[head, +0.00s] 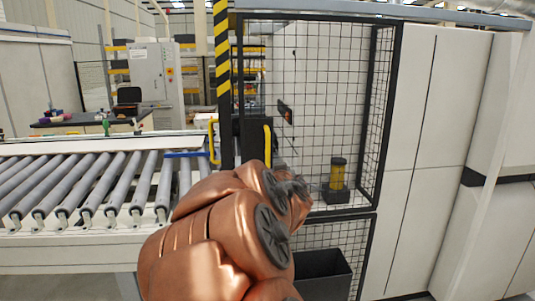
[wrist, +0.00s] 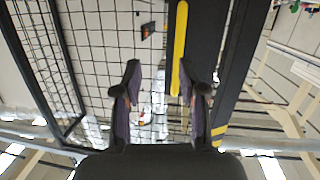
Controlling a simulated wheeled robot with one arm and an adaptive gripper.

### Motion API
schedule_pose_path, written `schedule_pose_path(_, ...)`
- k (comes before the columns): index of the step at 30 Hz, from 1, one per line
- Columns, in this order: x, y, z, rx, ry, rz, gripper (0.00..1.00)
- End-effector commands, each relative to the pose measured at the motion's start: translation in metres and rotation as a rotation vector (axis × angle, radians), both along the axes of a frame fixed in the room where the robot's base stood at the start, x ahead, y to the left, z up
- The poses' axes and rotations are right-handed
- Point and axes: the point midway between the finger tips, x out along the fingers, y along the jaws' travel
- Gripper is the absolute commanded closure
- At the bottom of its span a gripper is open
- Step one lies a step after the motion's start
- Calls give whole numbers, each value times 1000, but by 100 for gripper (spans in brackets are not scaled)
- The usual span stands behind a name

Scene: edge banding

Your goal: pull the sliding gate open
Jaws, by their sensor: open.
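The sliding gate (head: 318,100) is a black-framed wire mesh panel in the head view, and its mesh also shows in the wrist view (wrist: 95,45). A yellow upright handle (head: 267,145) stands at the gate's left side, by a dark plate. In the wrist view the yellow handle (wrist: 180,50) runs down from the top edge. My gripper (wrist: 165,80) is open, its two dark fingers apart. The handle's lower end appears between the fingers, nearer the right one; I cannot tell its depth or any contact. My copper arm hides most of the gripper in the head view.
A yellow-and-black striped post (head: 222,60) with another yellow handle (head: 212,140) stands left of the gate. A roller conveyor (head: 85,190) lies to the left. White machine panels (head: 437,130) stand at right. A dark bin (head: 322,273) is low behind the mesh.

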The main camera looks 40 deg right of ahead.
Motion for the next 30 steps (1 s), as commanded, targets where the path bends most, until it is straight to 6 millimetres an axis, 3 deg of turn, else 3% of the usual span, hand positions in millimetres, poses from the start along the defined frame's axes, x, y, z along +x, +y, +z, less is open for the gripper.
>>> schedule_pose_path(3, 12, -19, 13, -49, -74, 65, 59)
schedule_pose_path(7, 25, -27, 22, -75, -142, 160, 59)
schedule_pose_path(15, 37, -28, 19, -66, -205, 297, 59)
schedule_pose_path(22, 46, -31, 19, -61, -212, 318, 59)
schedule_pose_path(30, 76, -45, 19, -61, -211, 318, 59)
